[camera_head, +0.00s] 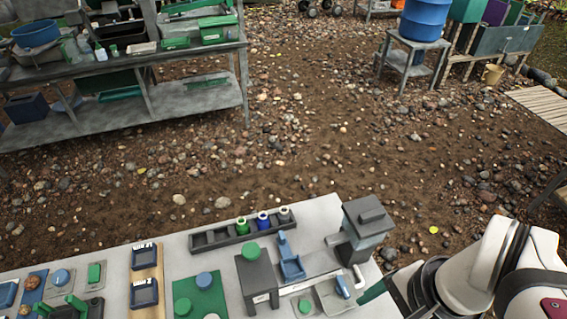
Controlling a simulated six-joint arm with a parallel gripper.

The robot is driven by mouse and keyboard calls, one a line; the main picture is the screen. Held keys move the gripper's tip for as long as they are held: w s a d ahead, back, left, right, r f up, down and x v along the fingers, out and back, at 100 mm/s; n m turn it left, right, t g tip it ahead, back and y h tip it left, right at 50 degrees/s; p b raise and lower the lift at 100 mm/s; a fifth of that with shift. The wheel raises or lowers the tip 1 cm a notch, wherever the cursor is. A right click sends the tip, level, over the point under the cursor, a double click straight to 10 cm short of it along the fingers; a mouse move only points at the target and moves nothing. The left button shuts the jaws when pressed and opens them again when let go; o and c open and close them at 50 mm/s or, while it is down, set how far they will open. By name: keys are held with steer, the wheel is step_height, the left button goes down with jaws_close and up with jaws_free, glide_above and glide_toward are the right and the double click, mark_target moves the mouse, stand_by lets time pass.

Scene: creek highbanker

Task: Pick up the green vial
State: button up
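The green vial (242,226) stands upright in a dark slotted rack (213,239) at the back of the grey table. A blue vial (263,220) and a pale-topped vial (284,215) stand to its right in the same rack. My arm comes in from the lower right. The dark end of my arm, with my gripper (388,293), is low at the table's right edge, well to the right of the vials and apart from them. A dark green shape shows at its tip. The fingers are too unclear to tell whether they are open or shut.
A grey box-shaped device (365,229) stands between my gripper and the rack. A dark box with a green knob (257,278) and a blue stand (290,260) are in front of the rack. The rack's left slots look empty. Shelves (120,125) stand beyond.

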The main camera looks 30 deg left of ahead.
steer(key=w+a+m, duration=0.3)
steer(key=w+a, duration=0.4)
steer(key=m+y, duration=0.2)
steer(key=m, duration=0.5)
glide_toward(242, 221)
steer(key=x, duration=1.1)
steer(key=shift+r, duration=0.1)
jaws_close()
